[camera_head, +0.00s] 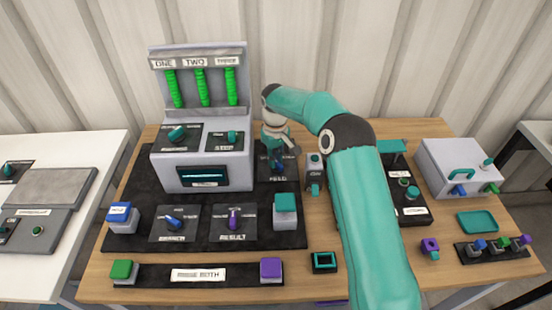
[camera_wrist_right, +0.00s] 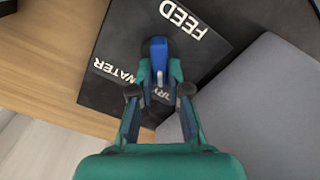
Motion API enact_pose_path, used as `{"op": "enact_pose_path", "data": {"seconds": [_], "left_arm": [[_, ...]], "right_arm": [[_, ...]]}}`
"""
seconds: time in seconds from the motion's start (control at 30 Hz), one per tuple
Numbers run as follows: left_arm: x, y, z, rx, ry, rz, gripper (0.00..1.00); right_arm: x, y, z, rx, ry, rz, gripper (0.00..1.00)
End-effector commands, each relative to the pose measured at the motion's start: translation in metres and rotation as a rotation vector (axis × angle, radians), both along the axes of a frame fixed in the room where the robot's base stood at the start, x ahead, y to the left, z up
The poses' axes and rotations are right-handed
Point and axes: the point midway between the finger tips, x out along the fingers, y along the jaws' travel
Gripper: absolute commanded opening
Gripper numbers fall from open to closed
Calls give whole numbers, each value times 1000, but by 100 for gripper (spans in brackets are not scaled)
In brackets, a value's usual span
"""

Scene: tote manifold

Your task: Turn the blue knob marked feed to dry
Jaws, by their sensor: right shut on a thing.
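The blue feed knob (camera_wrist_right: 159,50) sits on a black plate with white lettering FEED, WATER and DRY in the right wrist view. My right gripper (camera_wrist_right: 160,70) has its two teal fingers closed on both sides of the knob. A pale mark on the knob lies at the end towards DRY, whose lettering is partly hidden by the fingers. In the head view my right gripper (camera_head: 277,150) reaches down over the feed plate (camera_head: 278,178), right of the grey manifold, and the knob is mostly hidden there. My left gripper is not in view.
The grey manifold (camera_head: 203,110) with green tubes stands just left of my right gripper. A grey-and-teal switch (camera_head: 314,170) stands close on its right. The branch knob (camera_head: 173,223), result knob (camera_head: 234,222) and teal button (camera_head: 285,205) are in front.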

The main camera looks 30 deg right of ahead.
Motion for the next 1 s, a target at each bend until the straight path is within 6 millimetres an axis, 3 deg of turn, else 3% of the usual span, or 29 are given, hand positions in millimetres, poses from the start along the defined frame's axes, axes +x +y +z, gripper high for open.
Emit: {"op": "enact_pose_path", "data": {"seconds": [0.43, 0.47, 0.6, 1.0], "left_arm": [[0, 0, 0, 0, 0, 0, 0], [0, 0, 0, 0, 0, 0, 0], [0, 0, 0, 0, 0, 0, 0], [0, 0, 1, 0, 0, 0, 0]], "right_arm": [[2, 0, 2, -2, -7, 14, 0], [2, 0, 2, -2, -7, 14, 19], [1, 0, 1, -2, -6, 13, 41], [1, 0, 6, -1, -3, 11, 41]]}}
